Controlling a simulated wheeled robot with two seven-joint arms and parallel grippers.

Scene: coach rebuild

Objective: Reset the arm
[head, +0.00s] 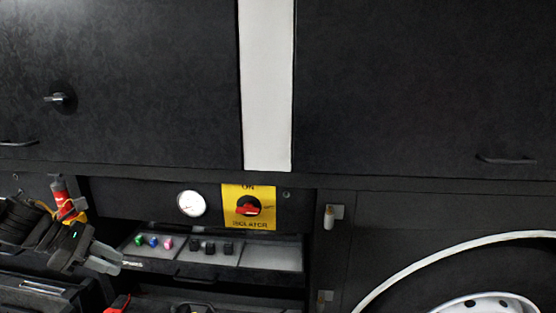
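My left gripper (118,262) is at the lower left, in front of the left end of an open shallow drawer. Its two grey fingers point right and look apart, with a dark gap between them. A small pale metallic piece (132,264) shows just beyond the fingertips. I cannot tell whether it touches them; it seems to lie at the drawer. My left arm comes in from the left edge. My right gripper is not in view.
The drawer (270,257) holds green, blue and pink small parts and several black ones. Above it are a round white gauge (192,203) and a yellow isolator plate (248,207) with a red switch. A red bottle-like object (62,197) stands behind my arm. A wheel arch (440,248) is at right.

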